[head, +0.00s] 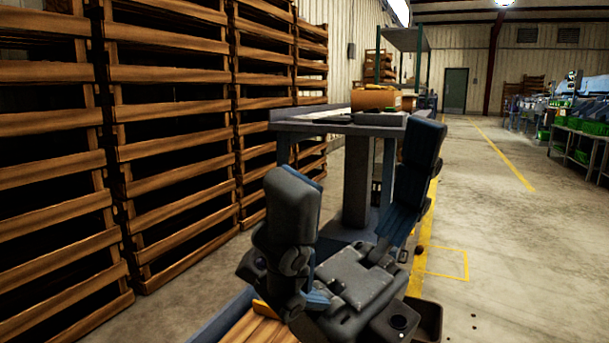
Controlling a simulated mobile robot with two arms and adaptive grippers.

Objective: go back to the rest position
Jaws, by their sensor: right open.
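My right gripper (355,156) fills the lower middle of the head view. Its two dark finger pads stand wide apart and point up and away, with nothing between them. It is open and empty, and it hides part of the grey table behind it. My left gripper does not show in this view.
Tall stacks of slatted wooden crates (165,130) line the left side. A grey table (315,126) stands straight ahead, with a tan box-like object (375,100) at its far end. Benches with green bins (585,128) stand at the far right.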

